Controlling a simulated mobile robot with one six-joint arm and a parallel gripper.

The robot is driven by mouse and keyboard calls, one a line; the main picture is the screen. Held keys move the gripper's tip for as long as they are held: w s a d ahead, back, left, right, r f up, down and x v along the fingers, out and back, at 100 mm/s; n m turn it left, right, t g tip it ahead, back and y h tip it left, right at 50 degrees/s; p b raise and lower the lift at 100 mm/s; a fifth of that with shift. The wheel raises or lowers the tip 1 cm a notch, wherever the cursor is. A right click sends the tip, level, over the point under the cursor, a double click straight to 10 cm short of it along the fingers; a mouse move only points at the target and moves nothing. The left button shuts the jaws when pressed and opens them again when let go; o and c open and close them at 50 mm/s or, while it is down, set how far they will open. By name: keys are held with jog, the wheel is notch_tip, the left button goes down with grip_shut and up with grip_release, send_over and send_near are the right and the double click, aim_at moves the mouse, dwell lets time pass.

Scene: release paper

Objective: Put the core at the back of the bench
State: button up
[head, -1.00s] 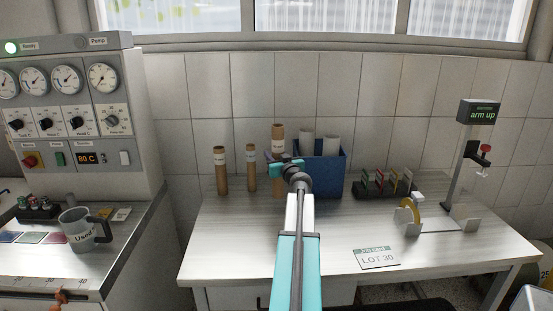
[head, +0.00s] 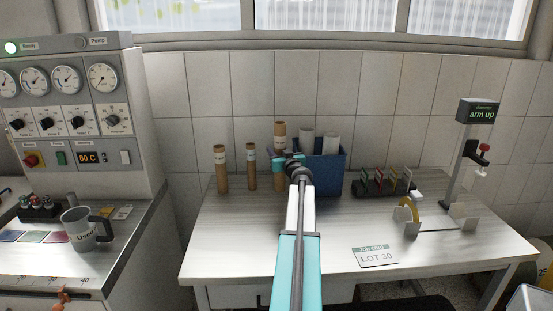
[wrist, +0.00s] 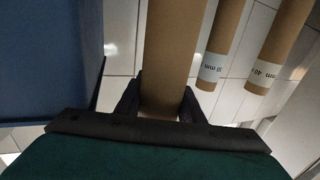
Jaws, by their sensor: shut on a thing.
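My gripper (head: 287,163) is at the back of the bench (head: 235,248), upright brown cardboard core (head: 280,138) between its fingers. In the wrist view the gripper (wrist: 158,100) has one dark finger on each side of the core (wrist: 175,45). The core stands upright just left of the blue bin; its lower part is partly hidden by my gripper, and I cannot tell whether its foot touches the bench. Two shorter brown cores, a left one (head: 220,172) and a middle one (head: 251,168), stand to its left with white labels.
The blue bin (head: 325,178) with white rolls stands close on the right. Further right are a rack of coloured cards (head: 385,187), a yellow ring in a holder (head: 411,212) and a stand with a sign (head: 479,112). The front left of the bench is clear.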

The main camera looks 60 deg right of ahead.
notch_tip(320, 180, down, 3)
jog(key=shift+f+p, duration=0.1)
jog(key=shift+p, duration=0.3)
jog(key=shift+f+b, duration=0.15)
jog(key=shift+b, duration=0.2)
jog(key=o, duration=1.1)
jog(key=shift+r+p, duration=0.2)
jog(key=shift+p, duration=0.2)
jog(key=b+v, duration=0.3)
jog(key=v, duration=0.9)
